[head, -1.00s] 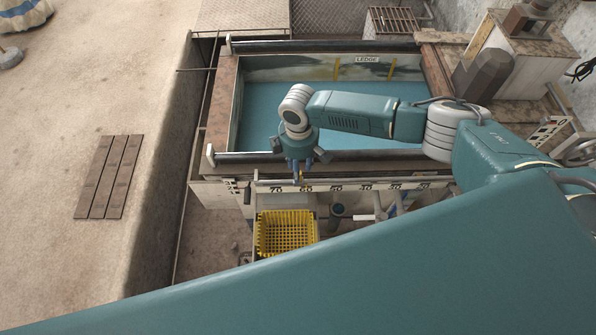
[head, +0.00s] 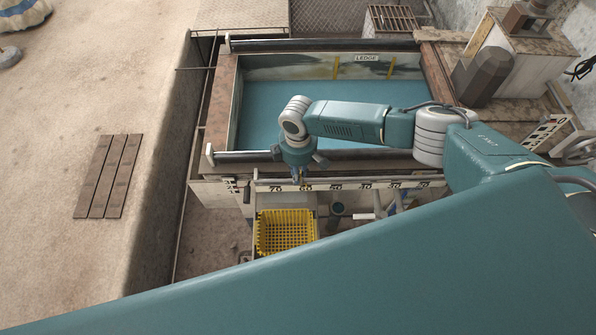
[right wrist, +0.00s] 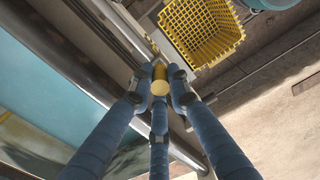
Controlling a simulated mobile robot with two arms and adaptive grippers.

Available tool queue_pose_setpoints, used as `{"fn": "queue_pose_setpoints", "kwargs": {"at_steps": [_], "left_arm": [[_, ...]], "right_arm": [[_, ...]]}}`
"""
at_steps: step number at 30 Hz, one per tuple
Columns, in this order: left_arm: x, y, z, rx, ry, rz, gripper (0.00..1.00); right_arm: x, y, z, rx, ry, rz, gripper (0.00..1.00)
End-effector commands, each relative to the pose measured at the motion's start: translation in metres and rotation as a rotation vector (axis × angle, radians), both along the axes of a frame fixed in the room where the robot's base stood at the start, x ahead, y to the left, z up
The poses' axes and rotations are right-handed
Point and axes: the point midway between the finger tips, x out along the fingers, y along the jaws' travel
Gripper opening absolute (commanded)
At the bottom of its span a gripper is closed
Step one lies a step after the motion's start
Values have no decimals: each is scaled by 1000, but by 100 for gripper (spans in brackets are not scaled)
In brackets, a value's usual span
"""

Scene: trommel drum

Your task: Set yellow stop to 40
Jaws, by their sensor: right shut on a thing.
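The yellow stop (right wrist: 160,80) is a small yellow cylinder between the fingers of my right gripper (right wrist: 160,75) in the right wrist view. The fingers are shut on it, and it sits at the rail. In the head view my right gripper (head: 298,182) points down at the numbered scale (head: 352,186) on the front of the tank. It is just left of the 60 mark, between 70 and 60. The fingers hide most of the stop there. My left gripper is not in view.
A yellow basket (head: 286,232) hangs below the scale; it also shows in the right wrist view (right wrist: 205,30). A tank of blue water (head: 270,110) with metal rails lies behind. A white handle (head: 362,217) sticks out below the scale, right of the basket.

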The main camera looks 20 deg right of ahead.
Motion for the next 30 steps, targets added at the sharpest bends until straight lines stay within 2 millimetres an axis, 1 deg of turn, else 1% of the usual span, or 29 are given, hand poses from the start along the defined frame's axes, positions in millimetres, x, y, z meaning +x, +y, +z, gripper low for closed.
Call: {"fn": "queue_pose_setpoints", "kwargs": {"at_steps": [4, 8, 11, 15, 21, 24, 27, 30], "left_arm": [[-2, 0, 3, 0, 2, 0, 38], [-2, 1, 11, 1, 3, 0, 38], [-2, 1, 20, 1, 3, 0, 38], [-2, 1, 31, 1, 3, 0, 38], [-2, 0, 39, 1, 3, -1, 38], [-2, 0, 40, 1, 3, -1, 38], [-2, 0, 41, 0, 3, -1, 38], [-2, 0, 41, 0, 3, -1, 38]], "right_arm": [[-1, -6, 1, -1, 0, -3, 0], [-7, -25, 3, -4, 3, -5, 0], [-14, -48, 4, -7, 5, -6, 0], [-25, -86, 4, -9, 5, -8, 0], [-40, -137, 2, -8, 4, -6, 0], [-45, -157, 1, -7, 2, -5, 0], [-50, -173, 1, -6, 2, -4, 0], [-53, -184, 1, -4, 1, -3, 0]]}}
